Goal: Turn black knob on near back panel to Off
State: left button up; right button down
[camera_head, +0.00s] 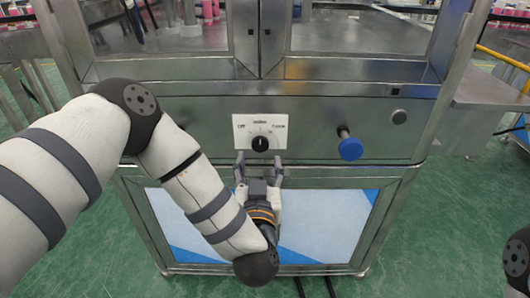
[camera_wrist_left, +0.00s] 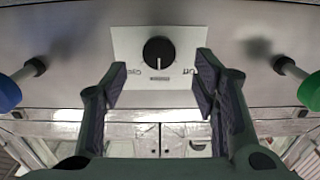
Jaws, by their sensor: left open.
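The black knob (camera_head: 260,143) sits on a white plate (camera_head: 242,122) on the grey metal panel. The plate has printed labels at the left, right and top, with OFF at the left. The knob also shows in the left wrist view (camera_wrist_left: 158,48), where the panel appears upside down. Its white mark points at the middle label, between the two side labels. My left gripper (camera_head: 259,163) is open just below and in front of the knob. Its fingers (camera_wrist_left: 160,84) are spread to either side of it, with nothing between them. My right gripper is out of view.
A blue round handle (camera_head: 350,148) sticks out of the panel to the right. In the left wrist view, round handles (camera_wrist_left: 310,91) stand at both sides. Framed glass doors (camera_head: 350,30) are above the panel.

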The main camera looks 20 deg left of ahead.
aim_at(260, 144)
pick_arm(q)
jog(key=x, duration=0.5)
jog(key=shift+w+r, duration=0.3)
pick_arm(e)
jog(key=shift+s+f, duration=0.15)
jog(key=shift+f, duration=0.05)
pick_arm(q)
jog(key=c, duration=1.2)
jog(key=shift+o, duration=0.2)
